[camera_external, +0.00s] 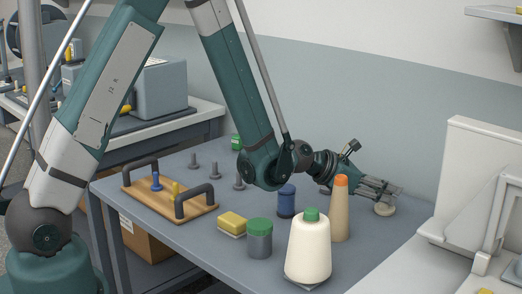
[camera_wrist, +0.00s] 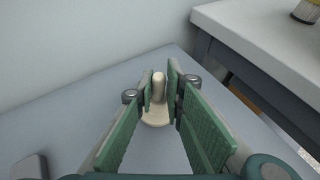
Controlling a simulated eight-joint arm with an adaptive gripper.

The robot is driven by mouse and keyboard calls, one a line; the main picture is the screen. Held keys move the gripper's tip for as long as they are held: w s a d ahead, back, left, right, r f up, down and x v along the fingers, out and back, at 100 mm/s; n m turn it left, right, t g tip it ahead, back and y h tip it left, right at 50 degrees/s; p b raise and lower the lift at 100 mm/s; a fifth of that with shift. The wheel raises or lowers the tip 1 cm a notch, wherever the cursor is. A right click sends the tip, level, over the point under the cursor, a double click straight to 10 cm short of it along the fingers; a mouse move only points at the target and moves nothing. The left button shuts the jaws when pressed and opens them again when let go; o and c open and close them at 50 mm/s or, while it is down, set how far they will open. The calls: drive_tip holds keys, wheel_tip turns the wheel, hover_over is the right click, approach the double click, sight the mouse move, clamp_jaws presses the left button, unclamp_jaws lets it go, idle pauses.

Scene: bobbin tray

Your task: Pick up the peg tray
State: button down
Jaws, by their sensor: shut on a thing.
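The peg tray (camera_external: 150,203) is a wooden board with two dark arched handles, at the left of the table in the external view. My gripper (camera_external: 384,191) is at the far right end of the table, well away from the tray. In the wrist view, my gripper (camera_wrist: 160,86) has its green-padded fingers shut on the upright stem of a cream spindle (camera_wrist: 155,117) with a round base. Its base (camera_external: 384,209) also shows below the fingers in the external view. The tray is outside the wrist view.
A tan cone with orange top (camera_external: 340,215), a blue spool (camera_external: 286,203), a cream cone (camera_external: 308,250), a green-lidded jar (camera_external: 259,242) and a yellow sponge (camera_external: 232,223) stand between tray and gripper. Several grey pegs (camera_external: 217,170) stand behind. A white fixture (camera_external: 480,190) is at right.

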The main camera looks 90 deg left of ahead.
drive_tip(key=shift+r+p, duration=1.15)
drive_tip(key=shift+r, duration=3.8)
